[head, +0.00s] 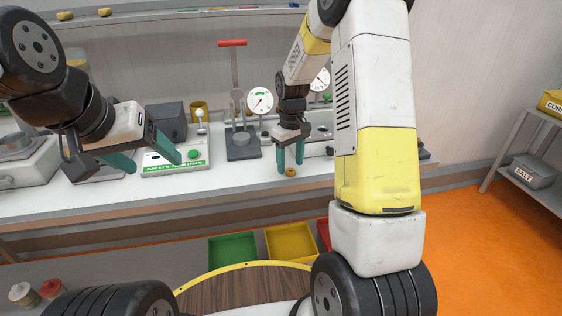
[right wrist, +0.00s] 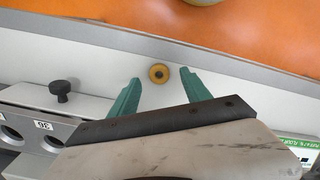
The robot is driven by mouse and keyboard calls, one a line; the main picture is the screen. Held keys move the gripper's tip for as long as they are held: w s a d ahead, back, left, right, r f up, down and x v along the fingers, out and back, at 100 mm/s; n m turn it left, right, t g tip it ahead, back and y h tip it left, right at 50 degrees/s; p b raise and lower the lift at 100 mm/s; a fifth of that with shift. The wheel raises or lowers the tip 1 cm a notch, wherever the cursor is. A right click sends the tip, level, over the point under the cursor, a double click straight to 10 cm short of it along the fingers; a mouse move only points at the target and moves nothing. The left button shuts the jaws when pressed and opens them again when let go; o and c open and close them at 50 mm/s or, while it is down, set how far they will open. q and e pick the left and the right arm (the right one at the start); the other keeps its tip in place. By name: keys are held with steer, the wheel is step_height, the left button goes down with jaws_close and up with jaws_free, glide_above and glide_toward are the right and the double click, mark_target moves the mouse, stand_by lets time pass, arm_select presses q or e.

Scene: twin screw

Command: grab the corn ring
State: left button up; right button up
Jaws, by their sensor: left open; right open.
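The corn ring is a small yellow-brown ring with a dark centre (head: 291,171). It lies on the white counter near its front edge in the head view. It also shows in the right wrist view (right wrist: 158,74), just beyond and between the two green fingertips. My right gripper (head: 290,168) is open and empty, its fingers pointing down by the ring; the head view does not show the exact gap. It also shows in the right wrist view (right wrist: 163,82). My left gripper (head: 156,166) is open and empty at the left, above the counter's front.
A white device with a green label (head: 175,165) stands left of the ring. A dark press with a red handle (head: 240,150) and a round dial (head: 260,101) stand behind. Green (head: 233,248) and yellow (head: 290,242) bins sit below the counter. A numbered grey block (right wrist: 40,118) lies beside my right gripper.

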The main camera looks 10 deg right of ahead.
step_height(320, 180, down, 2)
steer(key=c, duration=1)
steer(key=shift+r, duration=0.15)
